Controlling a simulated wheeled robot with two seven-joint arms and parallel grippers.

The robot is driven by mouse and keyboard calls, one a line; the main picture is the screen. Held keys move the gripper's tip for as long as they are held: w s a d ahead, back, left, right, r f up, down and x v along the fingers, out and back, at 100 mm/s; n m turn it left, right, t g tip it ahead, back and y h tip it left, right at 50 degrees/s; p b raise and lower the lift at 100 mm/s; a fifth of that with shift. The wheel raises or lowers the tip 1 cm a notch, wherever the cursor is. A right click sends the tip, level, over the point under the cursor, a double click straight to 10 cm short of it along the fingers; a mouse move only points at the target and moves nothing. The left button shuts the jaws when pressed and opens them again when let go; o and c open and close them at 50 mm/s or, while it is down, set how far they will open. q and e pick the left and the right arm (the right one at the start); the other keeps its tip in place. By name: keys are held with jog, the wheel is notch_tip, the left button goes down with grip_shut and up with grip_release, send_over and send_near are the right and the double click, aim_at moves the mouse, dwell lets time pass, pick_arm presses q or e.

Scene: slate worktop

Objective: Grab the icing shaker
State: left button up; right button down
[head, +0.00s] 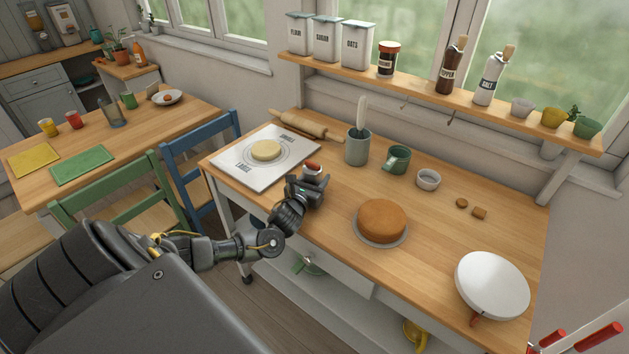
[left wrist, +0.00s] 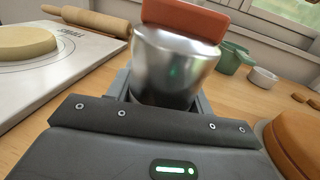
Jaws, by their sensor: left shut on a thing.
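The icing shaker is a silver metal cup with a red-brown top; it shows at the left front of the worktop in the head view (head: 313,169). In the left wrist view the icing shaker (left wrist: 174,62) stands upright, large and close, between my fingers. My left gripper (head: 309,183) is shut on the shaker's body, and its fingers hide the lower part. I cannot tell whether the shaker's base touches the worktop. My right gripper is not in view.
A pastry board (head: 237,162) with dough (head: 266,149) lies left of the shaker. A utensil crock (head: 357,147) and green mug (head: 397,160) stand behind it. A cake (head: 382,220) on a plate sits to the right. The worktop's right middle is mostly clear.

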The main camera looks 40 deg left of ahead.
pick_arm(q)
jog(key=shift+r, duration=0.5)
jog(key=s+r+b, duration=0.3)
jog(key=s+r, duration=0.8)
jog(key=s, duration=0.3)
jog(key=shift+d+r, duration=0.15)
jog(key=shift+r, duration=0.2)
